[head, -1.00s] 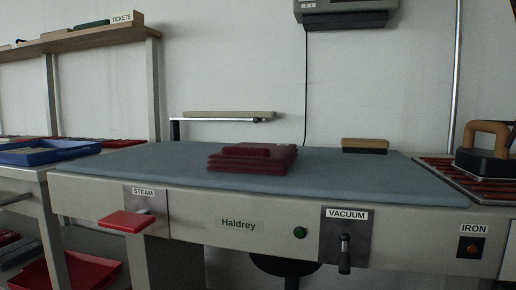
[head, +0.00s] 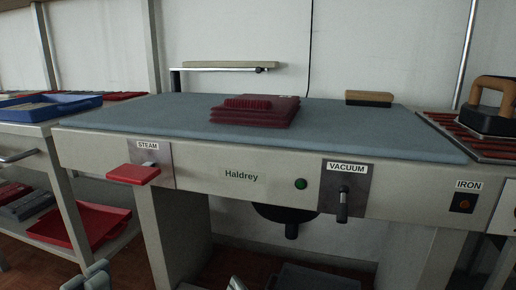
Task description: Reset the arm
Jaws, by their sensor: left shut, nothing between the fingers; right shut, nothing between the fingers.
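A narrow padded arm (head: 230,66) on a dark bracket with a small knob stands behind the blue-grey board (head: 350,140), roughly level. Its pad points right, and the bracket post goes down behind the board at the left. My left gripper (head: 90,275) shows at the bottom left edge, low in front of the shelf unit, shut and empty. My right gripper (head: 235,284) barely shows at the bottom edge, below the station, shut and empty. Both are far from the padded arm. Most of each gripper is cut off by the frame.
Folded dark red cloth with a red brush-like block (head: 255,112) lies on the board. A wooden brush (head: 369,98) and an iron (head: 487,105) stand at the right. The front has a red STEAM paddle (head: 133,174), a green button (head: 301,184) and a VACUUM lever (head: 343,203).

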